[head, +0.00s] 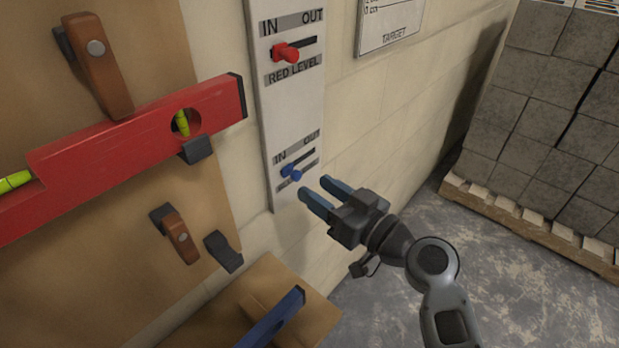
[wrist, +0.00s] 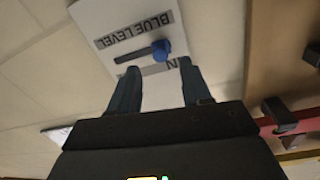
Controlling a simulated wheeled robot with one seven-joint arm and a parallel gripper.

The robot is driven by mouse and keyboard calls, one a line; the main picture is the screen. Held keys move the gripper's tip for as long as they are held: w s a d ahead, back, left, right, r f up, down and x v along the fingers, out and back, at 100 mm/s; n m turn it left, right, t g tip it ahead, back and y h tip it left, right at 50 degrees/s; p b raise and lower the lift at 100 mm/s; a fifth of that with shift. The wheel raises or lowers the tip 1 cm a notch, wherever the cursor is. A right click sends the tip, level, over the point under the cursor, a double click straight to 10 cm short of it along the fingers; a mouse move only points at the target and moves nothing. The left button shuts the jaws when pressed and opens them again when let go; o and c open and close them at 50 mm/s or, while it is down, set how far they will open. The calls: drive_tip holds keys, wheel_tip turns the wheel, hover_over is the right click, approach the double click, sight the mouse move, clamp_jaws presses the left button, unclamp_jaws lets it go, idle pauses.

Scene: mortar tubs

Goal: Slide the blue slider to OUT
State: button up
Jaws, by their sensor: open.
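In the wrist view the panel appears upside down, with the blue knob (wrist: 161,48) just beyond and between the open fingertips (wrist: 160,66). Nothing is between the fingers that I can see; contact cannot be told.
A red slider (head: 288,53) sits at its IN end higher on the panel. A red spirit level (head: 130,140) hangs on the board at left. A blue level (head: 273,320) lies below at the bottom. Grey blocks on a pallet (head: 530,220) stand at right.

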sight(299, 177)
drive_tip(key=shift+x, duration=1.95)
drive_tip(key=shift+s, duration=0.1)
drive_tip(key=shift+c, duration=0.4)
clamp_jaws()
